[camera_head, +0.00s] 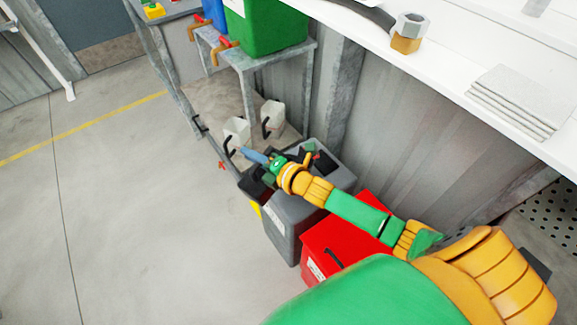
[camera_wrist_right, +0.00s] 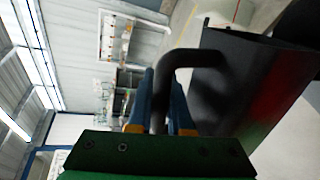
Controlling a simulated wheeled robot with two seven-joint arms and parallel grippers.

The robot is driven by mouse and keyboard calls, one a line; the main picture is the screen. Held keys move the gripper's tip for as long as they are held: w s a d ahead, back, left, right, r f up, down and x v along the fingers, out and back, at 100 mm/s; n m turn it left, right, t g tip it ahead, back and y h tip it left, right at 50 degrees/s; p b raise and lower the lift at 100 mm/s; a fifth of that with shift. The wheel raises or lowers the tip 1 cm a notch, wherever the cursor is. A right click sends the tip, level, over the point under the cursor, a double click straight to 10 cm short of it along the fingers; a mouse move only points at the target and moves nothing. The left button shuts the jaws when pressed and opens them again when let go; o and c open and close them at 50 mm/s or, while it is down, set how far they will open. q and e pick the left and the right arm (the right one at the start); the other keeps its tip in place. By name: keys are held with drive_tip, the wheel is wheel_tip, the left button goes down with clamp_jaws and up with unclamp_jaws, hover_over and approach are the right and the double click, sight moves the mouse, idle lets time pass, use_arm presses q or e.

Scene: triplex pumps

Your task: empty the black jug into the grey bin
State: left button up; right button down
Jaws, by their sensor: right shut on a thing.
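In the right wrist view the gripper (camera_wrist_right: 165,95) is shut on the handle of the black jug (camera_wrist_right: 235,85). The jug's dark body lies to the right of the fingers there, and the handle passes between them. In the head view a dark part of the jug (camera_head: 257,184) shows below the gripper at the bin's left top edge. The arm hides much of it, so its exact tilt and any contents cannot be told. My left gripper is out of view.
A red bin (camera_head: 337,240) stands right of the grey bin. Two whitish jugs (camera_head: 271,118) stand on a low surface behind. A green container (camera_head: 264,27) is on a metal stand, and a white bench (camera_head: 470,50) runs along the right. The floor at left is clear.

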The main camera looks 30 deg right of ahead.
sight(242, 177)
drive_tip(key=shift+w+d+r+m+p, duration=0.35)
drive_tip(key=shift+d+r+m, duration=0.15)
drive_tip(key=shift+d, duration=0.3)
idle(1.4)
drive_tip(key=a+f+b, duration=0.1)
drive_tip(key=s+a+f+n+b, duration=0.2)
drive_tip(key=a, duration=0.1)
drive_tip(key=shift+f, duration=0.1)
drive_tip(key=shift+a+r+p, duration=0.1)
drive_tip(key=shift+r+p, duration=0.2)
drive_tip(key=shift+r, duration=0.05)
drive_tip(key=shift+s+a+f+n+t+h+b, duration=0.15)
drive_tip(key=shift+a+f+n+h+b, duration=0.1)
drive_tip(key=shift+f+n+b, duration=0.15)
drive_tip(key=shift+a+f+n+t+h+b, duration=0.2)
drive_tip(key=shift+f+n+b, duration=0.1)
drive_tip(key=shift+f+b, duration=0.2)
drive_tip(key=shift+s+a+n, duration=0.15)
drive_tip(key=shift+a+n, duration=0.15)
drive_tip(key=shift+n, duration=0.2)
drive_tip(key=s+a+f+n+t+b, duration=0.1)
drive_tip(key=a+f+n+b, duration=0.2)
drive_tip(key=b, duration=0.6)
drive_tip(key=s+a+f+n+t+b, duration=0.2)
drive_tip(key=a+f+n+b, duration=0.1)
drive_tip(key=f+n+b, duration=0.4)
wheel_tip(242, 177, down, 2)
drive_tip(key=shift+a+f+h+b, duration=0.1)
drive_tip(key=shift+a+h+b, duration=0.3)
drive_tip(key=shift+b, duration=0.55)
